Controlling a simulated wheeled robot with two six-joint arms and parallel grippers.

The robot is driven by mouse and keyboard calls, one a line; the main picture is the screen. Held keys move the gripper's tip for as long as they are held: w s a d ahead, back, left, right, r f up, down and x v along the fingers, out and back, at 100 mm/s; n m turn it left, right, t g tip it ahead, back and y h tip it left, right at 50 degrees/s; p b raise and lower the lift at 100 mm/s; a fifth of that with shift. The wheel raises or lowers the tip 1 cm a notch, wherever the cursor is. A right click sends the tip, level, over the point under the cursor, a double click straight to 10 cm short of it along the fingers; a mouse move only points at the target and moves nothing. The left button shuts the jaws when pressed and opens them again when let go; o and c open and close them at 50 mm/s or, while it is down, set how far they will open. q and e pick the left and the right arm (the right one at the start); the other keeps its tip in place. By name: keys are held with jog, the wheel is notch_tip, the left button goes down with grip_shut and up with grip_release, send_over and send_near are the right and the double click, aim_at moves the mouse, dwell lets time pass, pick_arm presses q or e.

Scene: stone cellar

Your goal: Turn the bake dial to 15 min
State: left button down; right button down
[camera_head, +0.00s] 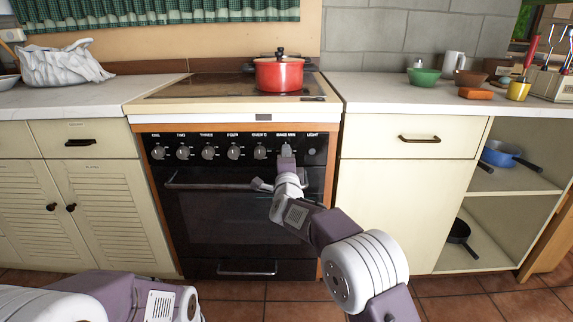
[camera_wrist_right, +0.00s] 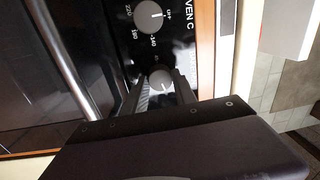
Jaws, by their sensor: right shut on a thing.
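The black control panel (camera_head: 225,148) of the oven carries a row of round grey dials, with labels above them. My right gripper (camera_head: 286,158) reaches up to the dial under the "BAKE MIN" label and largely hides it in the head view. In the right wrist view, the bake dial (camera_wrist_right: 160,78) sits between the two fingers of my right gripper (camera_wrist_right: 164,92), which is shut on it. A pale pointer line shows on the dial's face, but its exact setting is too small to read. My left gripper is out of view; only part of my left arm shows at bottom left.
The oven door handle (camera_head: 215,186) runs just below the dials, close to my right wrist. A neighbouring dial (camera_wrist_right: 148,14) shows in the wrist view. A red pot (camera_head: 279,74) stands on the hob. Cream cabinets flank the oven. The floor in front is clear.

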jog(key=shift+f+m+b, duration=0.1)
jog(key=shift+m+b, duration=0.6)
jog(key=shift+m, duration=1)
jog(key=c, duration=1)
grip_release()
jog(key=s+p, duration=0.1)
jog(key=s, duration=0.8)
jog(key=shift+f, duration=0.2)
